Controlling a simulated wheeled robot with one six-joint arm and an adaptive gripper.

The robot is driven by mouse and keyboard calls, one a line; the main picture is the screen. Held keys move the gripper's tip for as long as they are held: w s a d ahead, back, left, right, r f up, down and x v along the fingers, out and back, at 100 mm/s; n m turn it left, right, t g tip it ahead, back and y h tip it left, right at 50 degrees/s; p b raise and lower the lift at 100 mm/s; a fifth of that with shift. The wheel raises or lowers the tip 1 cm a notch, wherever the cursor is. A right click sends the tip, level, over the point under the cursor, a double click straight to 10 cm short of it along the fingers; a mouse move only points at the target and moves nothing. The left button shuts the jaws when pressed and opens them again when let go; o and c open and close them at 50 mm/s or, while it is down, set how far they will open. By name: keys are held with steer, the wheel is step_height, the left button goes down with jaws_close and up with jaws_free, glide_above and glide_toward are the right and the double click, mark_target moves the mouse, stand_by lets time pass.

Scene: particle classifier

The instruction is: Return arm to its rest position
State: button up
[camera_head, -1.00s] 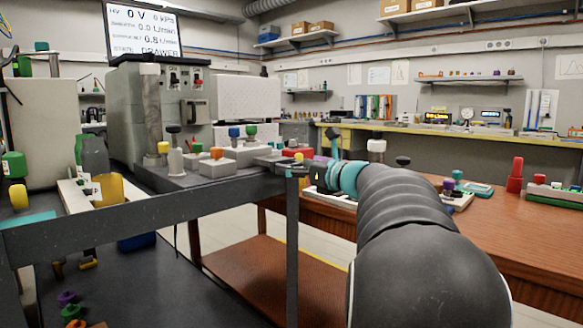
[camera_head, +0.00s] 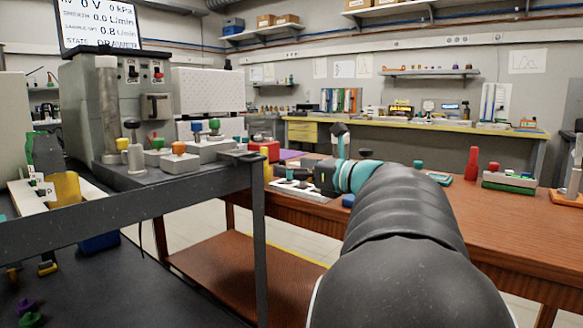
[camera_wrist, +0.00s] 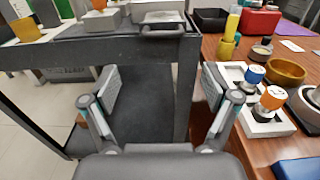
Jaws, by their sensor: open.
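My gripper (camera_wrist: 161,115) is open and empty in the wrist view, its two fingers spread wide. Between and beyond them show the dark cart frame and a post, with no object held. In the head view my dark arm stretches forward over the right-hand side, and the wrist end (camera_head: 325,176) is near the left edge of the wooden table (camera_head: 440,224). The fingertips are hard to make out in the head view.
The grey cart (camera_head: 120,203) with its instrument stands on the left. In the wrist view a white holder (camera_wrist: 262,122) with blue and orange-topped parts and a wooden bowl (camera_wrist: 285,71) lie close to the right finger. A red block (camera_head: 473,163) stands farther right.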

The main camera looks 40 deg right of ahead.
steer(key=s+a+f+n+g+p, duration=0.1)
steer(key=s+a+f+n+g, duration=0.15)
steer(key=a+n, duration=0.4)
steer(key=s+a+f+n+g+y+p, duration=0.1)
steer(key=a+f+n+g+p, duration=0.2)
steer(key=a, duration=0.6)
steer(key=s+a+f+n+g, duration=0.2)
steer(key=a+f+n+g, duration=0.15)
steer(key=a, duration=0.35)
steer(key=s+a+f+n+g+h+p, duration=0.1)
steer(key=s+a+f+n+h+p, duration=0.1)
steer(key=s+f+n, duration=0.3)
steer(key=s+a+f+n+g+h+p, duration=0.1)
steer(key=s+a+f+n+h+p, duration=0.2)
steer(key=s+n, duration=0.7)
steer(key=shift+s+a+f+n+g, duration=0.35)
steer(key=shift+f+n, duration=0.8)
steer(key=shift+n, duration=1.45)
